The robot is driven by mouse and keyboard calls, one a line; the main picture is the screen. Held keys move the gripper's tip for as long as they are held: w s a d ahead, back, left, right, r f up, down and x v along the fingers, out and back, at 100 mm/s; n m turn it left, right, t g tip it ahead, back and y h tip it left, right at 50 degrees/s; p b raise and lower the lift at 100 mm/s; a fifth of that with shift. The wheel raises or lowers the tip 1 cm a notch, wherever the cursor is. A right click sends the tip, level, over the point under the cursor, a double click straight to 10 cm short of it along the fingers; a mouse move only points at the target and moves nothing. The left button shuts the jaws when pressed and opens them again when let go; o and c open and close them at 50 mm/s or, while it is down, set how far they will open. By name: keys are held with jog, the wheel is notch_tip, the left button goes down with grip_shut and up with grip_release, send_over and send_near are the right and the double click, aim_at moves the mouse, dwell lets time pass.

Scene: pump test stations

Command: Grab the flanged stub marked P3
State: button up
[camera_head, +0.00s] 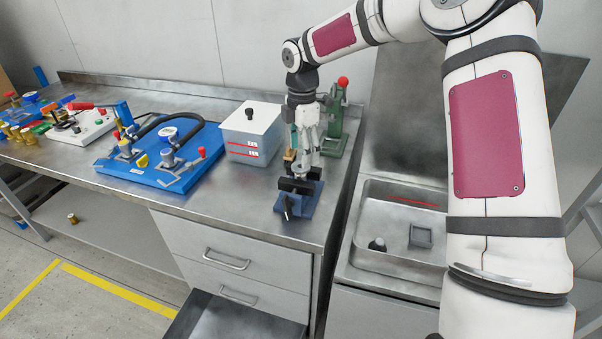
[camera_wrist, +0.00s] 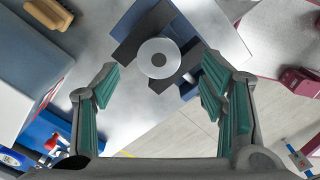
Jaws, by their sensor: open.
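My gripper (camera_head: 307,138) points down just above the vise. In the wrist view its teal-padded fingers (camera_wrist: 160,100) are spread wide, with nothing between them; the flange appears beyond the tips, roughly centred between them.
A lidded grey box (camera_head: 252,133) stands left of the vise, with a blue pump station (camera_head: 150,172) farther left. A green press (camera_head: 337,125) stands close behind my gripper. A wooden-backed brush (camera_wrist: 36,40) lies near the vise. A sink (camera_head: 385,275) is to the right.

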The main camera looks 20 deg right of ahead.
aim_at(301, 174)
jog(key=shift+a+f+p, duration=0.15)
jog(key=shift+f+p, duration=0.15)
jog(key=shift+f, duration=2.05)
jog(key=c, duration=1.5)
jog(key=shift+o, duration=0.2)
jog(key=shift+r, duration=0.1)
